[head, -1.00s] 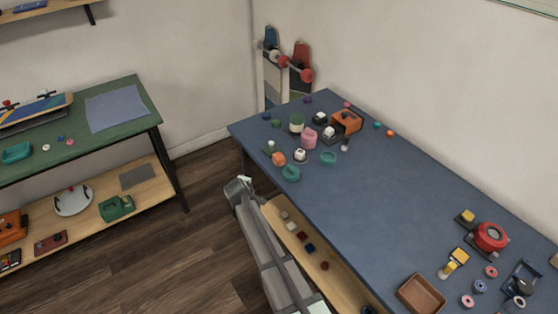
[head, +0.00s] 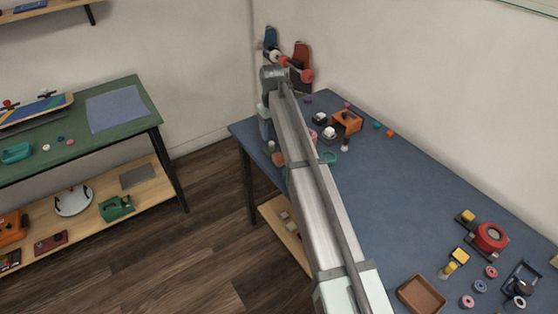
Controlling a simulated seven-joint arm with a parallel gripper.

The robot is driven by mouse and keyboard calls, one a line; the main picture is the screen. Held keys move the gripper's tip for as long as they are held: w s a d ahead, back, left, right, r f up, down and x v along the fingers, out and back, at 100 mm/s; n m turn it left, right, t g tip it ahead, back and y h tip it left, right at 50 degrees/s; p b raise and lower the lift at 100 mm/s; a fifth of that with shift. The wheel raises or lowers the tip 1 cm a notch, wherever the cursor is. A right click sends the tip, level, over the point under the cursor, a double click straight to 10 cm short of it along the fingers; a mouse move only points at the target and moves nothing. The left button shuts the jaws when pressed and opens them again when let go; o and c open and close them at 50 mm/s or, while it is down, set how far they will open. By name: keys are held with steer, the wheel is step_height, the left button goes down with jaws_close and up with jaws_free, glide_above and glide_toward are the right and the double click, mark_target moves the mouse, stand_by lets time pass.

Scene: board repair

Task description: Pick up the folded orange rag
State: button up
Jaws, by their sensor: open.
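I cannot make out a folded orange rag for certain. A small orange lump (head: 278,159) lies at the left end of the blue table, partly covered by my arm. It is too small to tell whether it is cloth. A larger orange object (head: 347,121) with a dark opening stands farther back on the table and looks like a rigid holder. My arm reaches up across the picture and bends down over the table's left end. My gripper's fingers cannot be made out; they seem hidden behind or below my arm links.
The blue table (head: 400,190) has a clear middle. Black and white pieces stand near the orange holder. A brown tray (head: 422,294), a red roll (head: 491,237) and small wheels lie at the right. A green bench (head: 135,100) stands left; skateboards (head: 301,55) lean on the wall.

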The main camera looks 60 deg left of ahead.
steer(key=r, duration=0.1)
glide_above(279, 156)
steer(key=f, duration=0.8)
steer(key=shift+s+a, duration=0.1)
steer(key=shift+s, duration=0.2)
steer(key=shift+w+d+f, duration=0.15)
steer(key=shift+f, duration=1.25)
steer(key=shift+w+d+f, duration=0.1)
steer(key=shift+f, duration=1.25)
steer(key=c, duration=1)
steer(key=shift+c, duration=0.2)
steer(key=shift+r, duration=0.15)
step_height(279, 156, up, 10)
steer(key=shift+f, duration=0.1)
